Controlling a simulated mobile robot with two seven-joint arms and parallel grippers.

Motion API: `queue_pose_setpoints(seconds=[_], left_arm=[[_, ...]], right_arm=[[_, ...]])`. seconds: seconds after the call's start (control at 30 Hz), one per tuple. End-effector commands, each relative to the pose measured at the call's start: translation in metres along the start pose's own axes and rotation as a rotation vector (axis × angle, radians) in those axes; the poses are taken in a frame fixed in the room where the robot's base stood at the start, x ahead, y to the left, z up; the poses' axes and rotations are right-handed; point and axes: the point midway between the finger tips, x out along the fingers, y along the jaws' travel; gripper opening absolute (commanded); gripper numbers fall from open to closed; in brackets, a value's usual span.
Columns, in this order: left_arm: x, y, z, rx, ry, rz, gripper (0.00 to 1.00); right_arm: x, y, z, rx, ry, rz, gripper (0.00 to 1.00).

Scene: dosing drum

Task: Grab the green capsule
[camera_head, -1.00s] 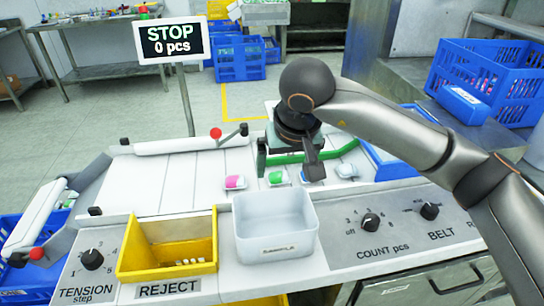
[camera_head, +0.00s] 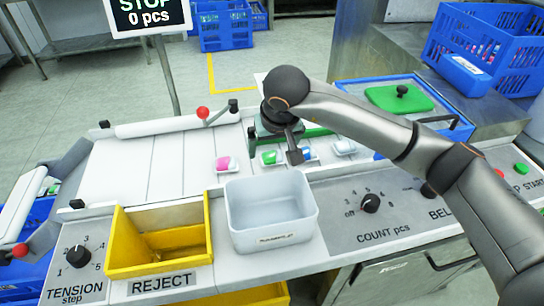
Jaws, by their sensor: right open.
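The green and white capsule (camera_head: 269,157) lies in a small holder on the white belt, in a row with other capsules. A pink and white capsule (camera_head: 226,163) is to its left, and a blue and white one (camera_head: 306,153) is to its right. My right gripper (camera_head: 273,147) is open and empty, pointing down at the row. Its two dark fingers appear on either side of the green capsule, slightly above and behind it; the exact height gap cannot be told. My left gripper is not in view.
A grey-white box (camera_head: 271,238) and a yellow reject bin (camera_head: 118,245) stand in front of the belt. A control panel with knobs (camera_head: 370,203) is to the right. A blue tray with a green lid (camera_head: 388,97) lies behind my right arm. A sign (camera_head: 150,14) reads 0 pcs.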

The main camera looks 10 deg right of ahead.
Motion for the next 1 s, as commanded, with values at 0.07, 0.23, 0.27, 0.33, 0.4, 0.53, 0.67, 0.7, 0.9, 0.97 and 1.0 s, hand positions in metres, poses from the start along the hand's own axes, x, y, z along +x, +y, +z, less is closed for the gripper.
queue_pose_setpoints(seconds=[0.07, 0.23, 0.27, 0.33, 0.4, 0.53, 0.67, 0.7, 0.9, 0.97, 1.0], left_arm=[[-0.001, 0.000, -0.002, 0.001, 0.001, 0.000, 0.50], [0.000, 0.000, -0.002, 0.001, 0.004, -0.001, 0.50], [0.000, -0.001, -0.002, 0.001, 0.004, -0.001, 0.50], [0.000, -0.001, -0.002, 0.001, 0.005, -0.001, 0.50], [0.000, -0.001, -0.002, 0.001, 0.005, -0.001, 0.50], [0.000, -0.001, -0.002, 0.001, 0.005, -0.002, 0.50], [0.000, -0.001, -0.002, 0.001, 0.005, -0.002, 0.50], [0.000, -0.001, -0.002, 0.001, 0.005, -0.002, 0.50], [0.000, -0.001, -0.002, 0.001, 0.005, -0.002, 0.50], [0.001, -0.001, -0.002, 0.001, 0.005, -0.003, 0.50], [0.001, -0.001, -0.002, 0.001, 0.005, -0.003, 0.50]], right_arm=[[0.014, 0.004, 0.003, 0.003, -0.007, 0.001, 0.97], [0.032, 0.004, 0.002, 0.002, -0.002, 0.000, 0.97], [0.034, 0.004, 0.002, 0.002, -0.001, 0.000, 0.97], [0.035, 0.004, 0.002, 0.001, 0.000, 0.001, 0.97], [0.035, 0.004, 0.002, 0.001, 0.000, 0.001, 0.97], [0.035, 0.004, 0.002, 0.001, 0.000, 0.001, 0.94], [0.035, 0.004, 0.002, 0.001, 0.000, 0.001, 0.80], [0.035, 0.004, 0.002, 0.001, 0.000, 0.001, 0.75], [0.035, 0.004, 0.002, 0.001, 0.000, 0.000, 0.53], [0.035, 0.004, 0.002, 0.001, 0.000, 0.001, 0.46], [0.035, 0.004, 0.002, 0.001, 0.000, 0.001, 0.41]])
